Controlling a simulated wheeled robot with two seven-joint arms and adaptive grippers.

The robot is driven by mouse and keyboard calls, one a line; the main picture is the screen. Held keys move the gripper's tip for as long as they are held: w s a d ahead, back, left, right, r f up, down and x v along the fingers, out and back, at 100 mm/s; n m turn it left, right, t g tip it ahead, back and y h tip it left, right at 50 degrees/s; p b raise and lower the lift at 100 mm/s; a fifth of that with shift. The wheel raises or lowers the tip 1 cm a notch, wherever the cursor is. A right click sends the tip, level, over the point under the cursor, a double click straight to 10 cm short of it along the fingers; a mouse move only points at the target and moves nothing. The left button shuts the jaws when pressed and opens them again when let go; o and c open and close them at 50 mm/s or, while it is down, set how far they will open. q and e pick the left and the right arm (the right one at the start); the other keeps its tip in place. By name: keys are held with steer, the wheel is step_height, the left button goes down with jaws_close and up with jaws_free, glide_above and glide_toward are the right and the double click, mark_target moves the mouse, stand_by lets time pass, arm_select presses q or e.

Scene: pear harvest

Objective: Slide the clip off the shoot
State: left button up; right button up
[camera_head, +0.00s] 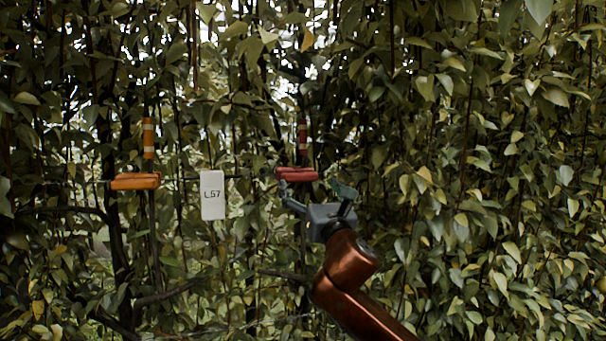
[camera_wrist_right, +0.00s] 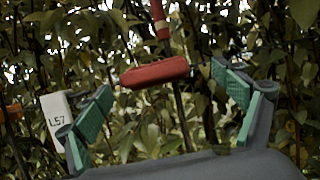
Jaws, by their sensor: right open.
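A red clip (camera_head: 297,174) sits on a thin upright shoot, left of the middle of the head view. It also shows in the right wrist view (camera_wrist_right: 154,73), with the shoot (camera_wrist_right: 182,118) running down below it. My right gripper (camera_head: 312,189) is open just below and to the right of the red clip. In the wrist view its green-padded fingers stand to either side of the clip, apart from it. An orange clip (camera_head: 135,181) sits on another shoot further left. My left gripper is not in view.
A white tag (camera_head: 212,195) reading L57 hangs between the clips. A red banded marker (camera_head: 302,135) is above the red clip and an orange banded one (camera_head: 148,138) above the orange clip. Dense leaves and thin stems fill the surroundings.

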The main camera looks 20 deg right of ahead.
mark_target(300, 179)
steer(key=w, duration=0.1)
steer(key=w+a+r, duration=0.1)
steer(key=w, duration=0.1)
steer(key=w+p, duration=0.1)
steer(key=shift+w+a+r, duration=0.15)
steer(key=shift+a+r, duration=0.1)
steer(key=shift+w, duration=0.35)
steer(key=shift+d+r, duration=0.2)
steer(key=shift+d, duration=0.05)
steer(key=shift+a+f, duration=0.1)
steer(key=shift+a, duration=0.05)
steer(key=shift+c, duration=1.3)
steer(key=c, duration=1.4)
steer(key=a+p, duration=0.1)
steer(key=a, duration=0.3)
steer(key=a+p, duration=0.1)
steer(key=a, duration=0.2)
steer(key=shift+s+a+p, duration=0.2)
steer(key=shift+a+p, duration=0.15)
steer(key=o, duration=1.7)
steer(key=shift+a, duration=0.2)
steer(key=shift+c, duration=0.2)
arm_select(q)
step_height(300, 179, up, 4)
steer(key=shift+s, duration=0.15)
arm_select(e)
steer(key=shift+d, duration=0.1)
